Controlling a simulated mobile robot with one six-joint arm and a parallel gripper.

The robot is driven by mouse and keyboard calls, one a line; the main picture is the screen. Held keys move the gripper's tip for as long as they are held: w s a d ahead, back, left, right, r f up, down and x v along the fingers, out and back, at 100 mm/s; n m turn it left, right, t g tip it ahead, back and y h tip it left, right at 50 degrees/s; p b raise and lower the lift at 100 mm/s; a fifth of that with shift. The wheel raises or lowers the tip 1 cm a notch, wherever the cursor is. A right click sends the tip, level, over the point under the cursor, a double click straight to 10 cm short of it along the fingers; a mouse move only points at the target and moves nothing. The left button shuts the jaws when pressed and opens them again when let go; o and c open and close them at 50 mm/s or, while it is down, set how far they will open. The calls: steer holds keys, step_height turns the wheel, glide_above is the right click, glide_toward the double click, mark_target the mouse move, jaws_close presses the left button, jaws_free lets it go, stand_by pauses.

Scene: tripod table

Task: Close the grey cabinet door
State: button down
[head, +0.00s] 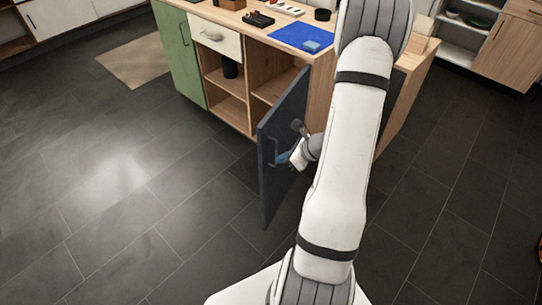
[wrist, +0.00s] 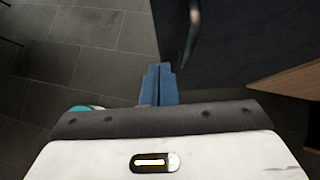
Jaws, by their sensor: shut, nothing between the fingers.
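The grey cabinet door (head: 283,150) stands wide open, sticking out from the wooden cabinet's front towards me. Its handle (head: 273,151) shows near the door's free edge; in the wrist view the handle (wrist: 192,35) is a dark bar just ahead and to the right of the fingertips. My gripper (head: 282,157) is beside the door's lower middle, near the handle. In the wrist view its blue fingers (wrist: 159,70) are together and empty, close to the dark door face (wrist: 235,45). I cannot tell whether they touch the door or handle.
The wooden cabinet (head: 319,88) has open shelves holding a dark cup (head: 230,68), a white drawer (head: 215,37) and a green door (head: 178,54). A blue mat (head: 300,36) and small items lie on top. The dark tiled floor left of the door is clear.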

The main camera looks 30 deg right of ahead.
mark_target(263, 156)
steer(key=shift+w+a+f, duration=0.2)
steer(key=shift+w+a, duration=0.5)
steer(key=shift+w, duration=0.3)
steer(key=shift+w+a+f, duration=0.15)
steer(key=shift+w+a, duration=0.55)
steer(key=shift+w, duration=0.25)
